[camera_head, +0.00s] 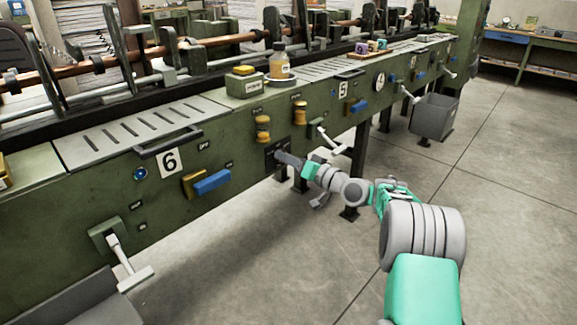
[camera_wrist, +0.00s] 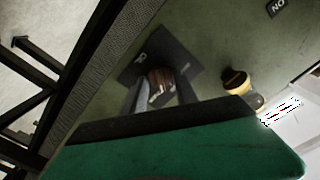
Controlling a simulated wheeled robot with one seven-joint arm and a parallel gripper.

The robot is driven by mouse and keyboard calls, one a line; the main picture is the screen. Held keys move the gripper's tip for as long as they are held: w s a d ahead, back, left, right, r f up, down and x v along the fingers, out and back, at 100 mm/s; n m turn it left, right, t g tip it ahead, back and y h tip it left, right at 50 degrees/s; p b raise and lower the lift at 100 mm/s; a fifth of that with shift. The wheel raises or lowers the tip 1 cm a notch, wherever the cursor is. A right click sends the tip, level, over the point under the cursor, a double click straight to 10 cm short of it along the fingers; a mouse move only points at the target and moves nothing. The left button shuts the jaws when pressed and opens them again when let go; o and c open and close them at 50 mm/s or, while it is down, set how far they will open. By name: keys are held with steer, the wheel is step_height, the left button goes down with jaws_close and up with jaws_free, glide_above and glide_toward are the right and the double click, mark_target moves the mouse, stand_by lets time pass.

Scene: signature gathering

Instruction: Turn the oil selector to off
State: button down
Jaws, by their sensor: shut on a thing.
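A dark square plate (camera_wrist: 150,57) is fixed to the green front of the machine, with a small brown knob (camera_wrist: 158,76) on it. I take this to be the oil selector; a pale mark on the plate is too small to read surely. My gripper (camera_wrist: 159,90) is shut on the knob, one finger on each side of it. In the head view my gripper (camera_head: 281,156) reaches the dark plate low on the machine front, below and between two yellow knobs. The gripper hides most of the knob there, so I cannot tell its setting.
A yellow knob (camera_wrist: 237,80) is close by in the wrist view; in the head view one yellow knob (camera_head: 263,128) is above my gripper. A white lever (camera_head: 328,142) sticks out to the right. A blue handle (camera_head: 211,182) is to the left. The floor (camera_head: 480,220) at right is clear.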

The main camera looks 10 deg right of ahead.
steer(key=n+b, duration=0.6)
steer(key=b, duration=0.2)
steer(key=shift+n, duration=0.3)
steer(key=shift+r, duration=0.2)
steer(key=c, duration=1)
jaws_free()
steer(key=shift+f, duration=0.15)
steer(key=shift+o, duration=0.2)
steer(key=p+v, duration=0.2)
steer(key=v, duration=0.5)
steer(key=shift+s+d, duration=0.2)
steer(key=shift+s, duration=0.1)
